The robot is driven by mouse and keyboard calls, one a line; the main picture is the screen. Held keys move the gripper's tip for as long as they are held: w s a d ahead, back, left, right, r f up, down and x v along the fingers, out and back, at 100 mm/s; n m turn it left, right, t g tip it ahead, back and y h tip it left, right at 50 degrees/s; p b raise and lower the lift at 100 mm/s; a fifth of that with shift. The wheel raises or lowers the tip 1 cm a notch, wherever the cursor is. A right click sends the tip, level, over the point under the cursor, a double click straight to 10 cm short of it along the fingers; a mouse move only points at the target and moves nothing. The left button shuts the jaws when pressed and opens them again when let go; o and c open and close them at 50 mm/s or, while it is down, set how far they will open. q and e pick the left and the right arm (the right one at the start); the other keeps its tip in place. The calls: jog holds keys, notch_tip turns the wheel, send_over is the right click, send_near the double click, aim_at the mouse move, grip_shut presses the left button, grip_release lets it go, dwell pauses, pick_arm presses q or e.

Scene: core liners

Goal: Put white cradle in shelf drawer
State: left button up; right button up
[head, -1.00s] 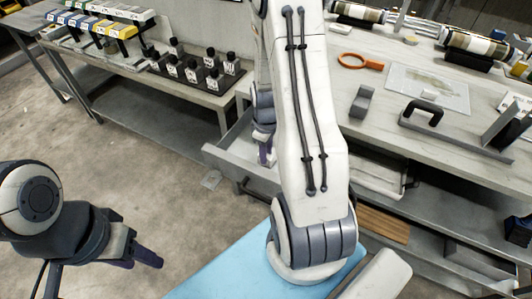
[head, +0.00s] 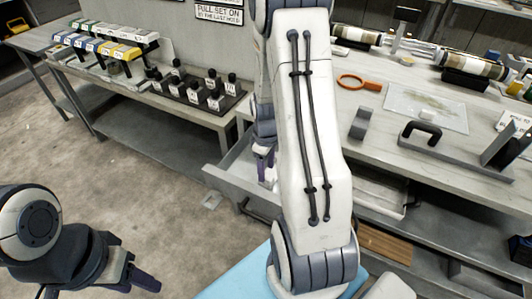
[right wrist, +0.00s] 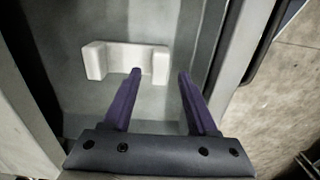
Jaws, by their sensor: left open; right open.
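The white cradle (right wrist: 125,62) shows in the right wrist view inside the open grey drawer (right wrist: 85,18), with upright ends at left and right. My right gripper (right wrist: 160,72) is open. Its purple fingertips are near the cradle's right end, and I cannot tell whether they touch it. In the head view the drawer (head: 225,180) is pulled out under the workbench, and my right gripper (head: 264,160) points down at it, partly behind my arm. A small white part of the cradle (head: 270,175) shows below the fingers. My left gripper (head: 145,281) is open and empty over the floor.
A side bench (head: 215,113) holds black-topped bottles. My right arm covers the middle of the head view.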

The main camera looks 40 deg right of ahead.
notch_tip(320, 180, up, 9)
jog(key=s+a+r+n, duration=0.1)
jog(key=a+r, duration=0.2)
jog(key=a, duration=0.6)
jog(key=s+a+r, duration=0.1)
jog(key=a+r, duration=0.1)
jog(key=a, duration=0.6)
jog(key=s+a+r+n+y, duration=0.1)
jog(key=s+a+r, duration=0.2)
jog(key=s+a, duration=0.9)
jog(key=shift+s+a+n, duration=0.2)
jog(key=shift+s+n, duration=0.1)
jog(key=shift+s, duration=0.35)
jog(key=shift+r+p, duration=0.1)
jog(key=shift+p, duration=0.25)
